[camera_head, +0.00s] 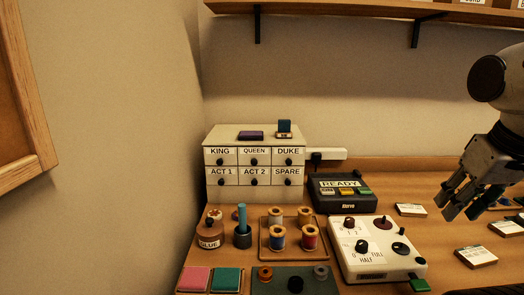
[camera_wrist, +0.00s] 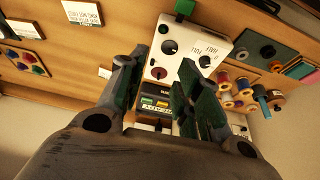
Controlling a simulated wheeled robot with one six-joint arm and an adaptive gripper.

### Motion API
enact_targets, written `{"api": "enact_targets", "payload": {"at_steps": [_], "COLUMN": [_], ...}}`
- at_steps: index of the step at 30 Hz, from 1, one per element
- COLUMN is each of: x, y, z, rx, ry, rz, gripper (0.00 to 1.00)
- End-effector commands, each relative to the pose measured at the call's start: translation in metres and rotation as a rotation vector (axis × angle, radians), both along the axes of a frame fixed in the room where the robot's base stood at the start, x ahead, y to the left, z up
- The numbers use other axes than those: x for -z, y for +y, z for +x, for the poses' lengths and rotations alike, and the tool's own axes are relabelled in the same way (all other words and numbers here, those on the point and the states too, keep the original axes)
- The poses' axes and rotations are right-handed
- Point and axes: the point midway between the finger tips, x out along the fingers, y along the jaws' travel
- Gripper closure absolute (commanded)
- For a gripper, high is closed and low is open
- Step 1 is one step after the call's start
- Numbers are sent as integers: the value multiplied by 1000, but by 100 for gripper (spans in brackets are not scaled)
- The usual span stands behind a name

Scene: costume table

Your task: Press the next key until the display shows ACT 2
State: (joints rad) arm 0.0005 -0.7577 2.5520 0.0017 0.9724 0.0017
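The dark display device (camera_head: 345,203) stands at the back of the table, right of the drawer cabinet. Its screen (camera_head: 341,184) reads READY. Below the screen is a row of keys: a pale one (camera_head: 327,190), a yellow one (camera_head: 346,191) and a green one (camera_head: 364,192). The key labels are too small to read for sure. My gripper (camera_head: 461,207) is at the right, above the table and apart from the device. In the wrist view its two fingers are spread with nothing held, and the device (camera_wrist: 160,88) shows between them, partly hidden.
A white control box (camera_head: 377,250) with knobs stands in front of the device. A labelled drawer cabinet (camera_head: 253,165) is to its left. Spools (camera_head: 278,238) on a tray, a glue jar (camera_head: 209,232) and pads fill the front left. White cards (camera_head: 411,210) lie at right.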

Motion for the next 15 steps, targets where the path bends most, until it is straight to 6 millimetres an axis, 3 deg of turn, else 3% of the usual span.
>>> {"api": "enact_targets", "payload": {"at_steps": [1, 4, 15], "x": [0, 0, 0], "y": [0, 0, 0], "z": [0, 0, 0], "rx": [0, 0, 0], "ry": [0, 0, 0], "rz": [0, 0, 0], "gripper": [82, 100, 100]}}
